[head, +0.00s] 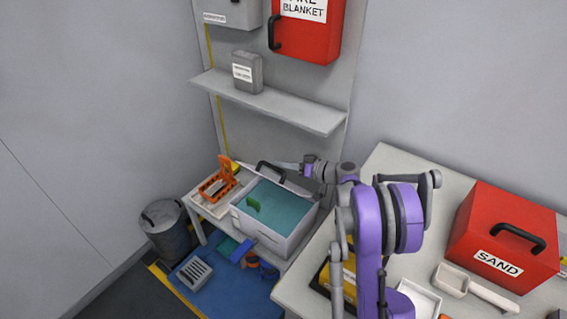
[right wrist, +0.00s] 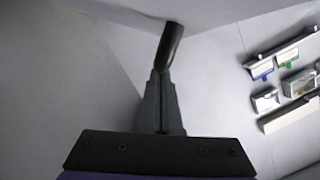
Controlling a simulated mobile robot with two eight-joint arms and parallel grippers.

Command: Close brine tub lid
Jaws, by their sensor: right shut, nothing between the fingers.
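The brine tub (head: 297,238) is a pale box with teal liquid inside, standing on a low bench. Its top is open, and the pale lid (head: 300,184) stands raised at its back edge, with a dark bar handle (head: 268,171). A small green piece (head: 254,203) shows over the liquid. My right gripper (head: 281,165) is by the raised lid, near the handle, shut and empty. In the right wrist view, a dark bar (right wrist: 170,44) lies right at the shut fingertips (right wrist: 160,75), against a pale surface; I cannot tell whether they touch. My left gripper is out of view.
An orange rack (head: 217,184) on a tray stands left of the tub. A shelf (head: 270,103) hangs above. A grey bin (head: 167,228) stands on the floor at left. A table with a red sand box (head: 505,235) is at right, behind my arm.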

